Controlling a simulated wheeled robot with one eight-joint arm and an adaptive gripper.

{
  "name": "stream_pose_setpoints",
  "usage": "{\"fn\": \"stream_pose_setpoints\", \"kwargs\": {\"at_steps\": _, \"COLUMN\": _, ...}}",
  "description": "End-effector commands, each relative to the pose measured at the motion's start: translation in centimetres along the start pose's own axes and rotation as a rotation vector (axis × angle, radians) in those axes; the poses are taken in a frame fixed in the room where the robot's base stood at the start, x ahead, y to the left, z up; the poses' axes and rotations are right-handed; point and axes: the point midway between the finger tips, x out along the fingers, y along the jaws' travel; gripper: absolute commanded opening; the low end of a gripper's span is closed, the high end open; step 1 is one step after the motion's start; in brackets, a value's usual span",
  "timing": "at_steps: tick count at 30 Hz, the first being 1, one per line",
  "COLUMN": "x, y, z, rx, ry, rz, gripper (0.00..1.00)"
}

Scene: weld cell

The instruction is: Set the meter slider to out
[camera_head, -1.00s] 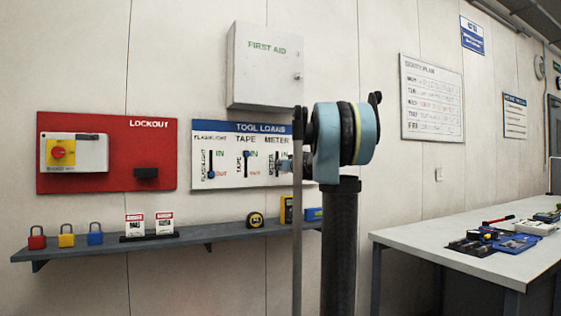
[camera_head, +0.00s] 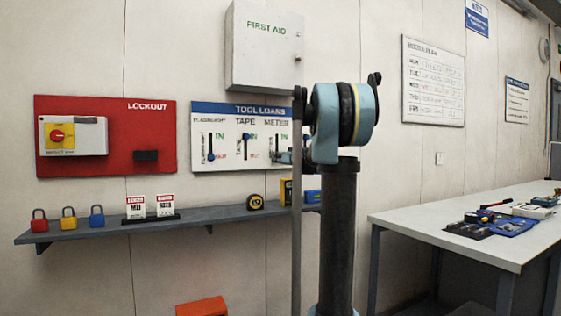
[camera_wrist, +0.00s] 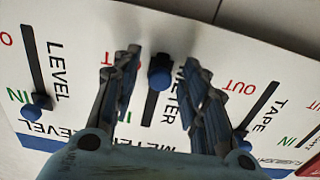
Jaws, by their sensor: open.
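The meter slider's blue knob (camera_wrist: 160,78) shows in the wrist view, where the board is upside down. It sits at the upper end of its dark slot (camera_wrist: 150,108), the side of the red OUT lettering. My gripper (camera_wrist: 161,62) is open, with one finger on each side of the knob. I cannot tell whether either finger touches it. In the head view my gripper (camera_head: 283,157) is at the lower part of the meter column on the tool loans board (camera_head: 232,164); my arm hides the board's right part.
The tape slider's knob (camera_head: 245,137) is at IN and the flashlight slider's knob (camera_head: 210,157) at OUT. The level slider's knob (camera_wrist: 40,104) is at IN. A shelf (camera_head: 110,231) runs below the boards. A workbench (camera_head: 440,226) stands at right.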

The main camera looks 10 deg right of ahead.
Motion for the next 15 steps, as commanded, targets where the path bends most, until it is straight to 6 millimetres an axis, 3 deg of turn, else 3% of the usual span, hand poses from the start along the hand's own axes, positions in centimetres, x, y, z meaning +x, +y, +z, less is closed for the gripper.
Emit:
{"fn": "stream_pose_setpoints", "kwargs": {"at_steps": 8, "x": -1.1, "y": 0.0, "z": 0.0, "rx": 0.001, "ry": 0.0, "rz": 0.001, "gripper": 0.4}}
{"fn": "stream_pose_setpoints", "kwargs": {"at_steps": 15, "x": -4.7, "y": 0.1, "z": 0.0, "rx": 0.001, "ry": 0.0, "rz": 0.002, "gripper": 0.4}}
